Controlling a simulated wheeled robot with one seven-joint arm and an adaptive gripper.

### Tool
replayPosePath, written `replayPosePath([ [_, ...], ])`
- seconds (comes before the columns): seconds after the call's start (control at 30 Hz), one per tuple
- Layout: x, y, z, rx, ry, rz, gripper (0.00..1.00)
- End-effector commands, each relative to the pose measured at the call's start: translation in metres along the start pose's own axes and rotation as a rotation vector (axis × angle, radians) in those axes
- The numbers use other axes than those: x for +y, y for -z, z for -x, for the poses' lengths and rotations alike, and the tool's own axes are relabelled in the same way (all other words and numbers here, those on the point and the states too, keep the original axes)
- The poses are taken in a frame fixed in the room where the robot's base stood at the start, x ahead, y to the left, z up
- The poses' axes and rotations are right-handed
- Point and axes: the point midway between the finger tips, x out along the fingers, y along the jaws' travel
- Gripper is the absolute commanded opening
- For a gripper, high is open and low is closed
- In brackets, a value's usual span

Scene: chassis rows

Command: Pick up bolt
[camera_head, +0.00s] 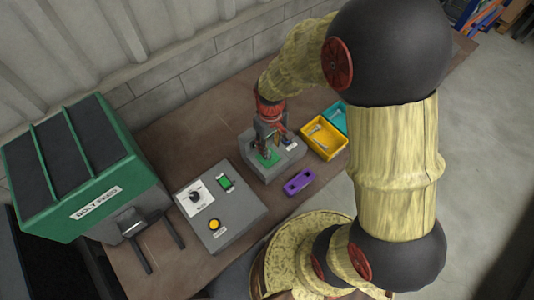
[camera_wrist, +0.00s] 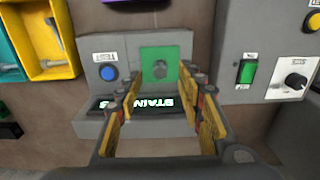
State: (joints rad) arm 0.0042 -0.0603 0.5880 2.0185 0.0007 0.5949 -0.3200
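My gripper (camera_head: 268,143) is over the grey fixture (camera_head: 270,172), near its green pad (camera_head: 268,158). In the wrist view my gripper (camera_wrist: 163,92) has its fingers spread apart, with nothing seen between the tips. Beyond the fingertips is the green pad (camera_wrist: 148,54) with a small grey roundish shape (camera_wrist: 160,69) on it. I cannot tell whether that shape is a bolt's end or a hole. A grey bolt (camera_wrist: 55,64) lies in the yellow bin (camera_wrist: 67,40), and it also shows in the head view (camera_head: 316,129). Another bolt (camera_wrist: 8,68) is in the teal bin (camera_wrist: 5,45).
The fixture carries a blue button (camera_wrist: 108,73) and a dark label. A grey control box (camera_head: 222,210) with a dial, green switch and yellow button stands to its left in the head view. A green bolt feeder (camera_head: 80,165) stands far left.

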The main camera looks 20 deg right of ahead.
Motion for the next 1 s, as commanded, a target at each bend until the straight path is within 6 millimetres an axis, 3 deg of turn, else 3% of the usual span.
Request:
replayPosePath([
  [0.5, 0.001, 0.005, -0.063, -0.003, 0.001, -0.002, 0.38],
  [0.8, 0.001, 0.005, -0.067, 0.0, 0.0, -0.002, 0.38],
  [1.0, 0.001, 0.005, -0.066, 0.0, 0.0, -0.002, 0.27],
])
